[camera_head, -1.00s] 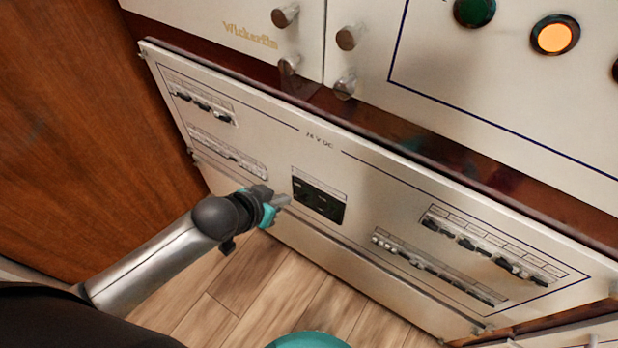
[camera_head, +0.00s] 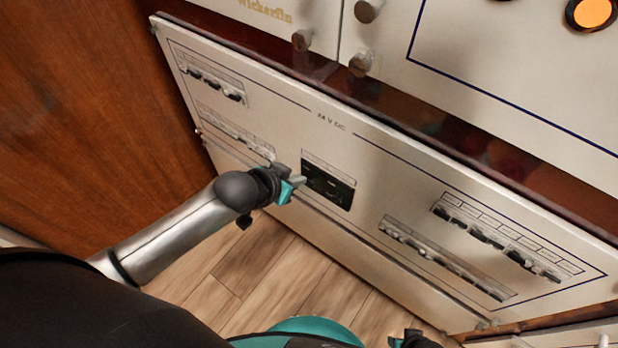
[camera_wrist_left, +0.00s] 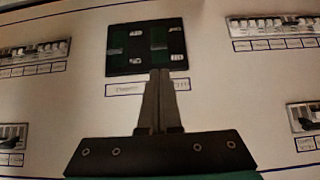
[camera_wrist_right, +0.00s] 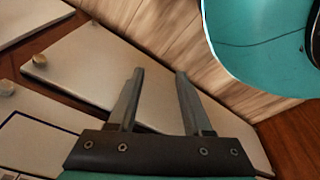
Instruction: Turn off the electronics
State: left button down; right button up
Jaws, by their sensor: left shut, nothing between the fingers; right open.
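The breaker panel (camera_head: 350,150), marked V DC, is pale with a blue outline. A black two-part module (camera_head: 340,192) sits in its middle and also shows in the left wrist view (camera_wrist_left: 121,62). My left gripper (camera_head: 302,181) is shut and empty, in front of the module's left edge. In the left wrist view its fingertips (camera_wrist_left: 159,72) overlap the module's lower edge; contact cannot be told. Breaker rows are at upper left (camera_head: 212,80), lower left (camera_head: 235,130), upper right (camera_head: 500,241) and lower right (camera_head: 445,262). My right gripper (camera_wrist_right: 155,75) is open and empty.
A cabinet front with knobs (camera_head: 361,63) and an orange lamp (camera_head: 594,11) rises above the panel. A brown wooden side (camera_head: 80,110) stands at the left. Plank floor (camera_head: 240,280) lies below. In the right wrist view, pale panels (camera_wrist_right: 75,75) lie left of the fingers.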

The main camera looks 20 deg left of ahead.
aim_at(310, 183)
pick_arm(q)
jog(key=b+x, duration=0.2)
jog(key=x, duration=0.3)
jog(key=shift+w+f+b, duration=0.1)
jog(key=shift+b, duration=0.3)
jog(key=shift+w+d+f+b, duration=0.2)
jog(key=shift+w+f+b, duration=0.15)
jog(key=shift+w+f, duration=0.1)
pick_arm(e)
jog(key=w+a+r, duration=0.3)
jog(key=w+r, duration=0.1)
jog(key=r, duration=0.2)
jog(key=shift+r, duration=0.3)
pick_arm(q)
jog(key=shift+s+f, duration=0.15)
jog(key=shift+s+f+t, duration=0.1)
jog(key=shift+t, duration=0.4)
pick_arm(e)
jog(key=shift+w+r+t, duration=0.3)
jog(key=shift+w+r, duration=0.1)
jog(key=shift+r, duration=0.05)
pick_arm(q)
jog(key=shift+s+a+f+b, duration=0.1)
jog(key=shift+b, duration=0.3)
pick_arm(e)
jog(key=shift+s+a+r, duration=0.1)
jog(key=shift+s, duration=0.1)
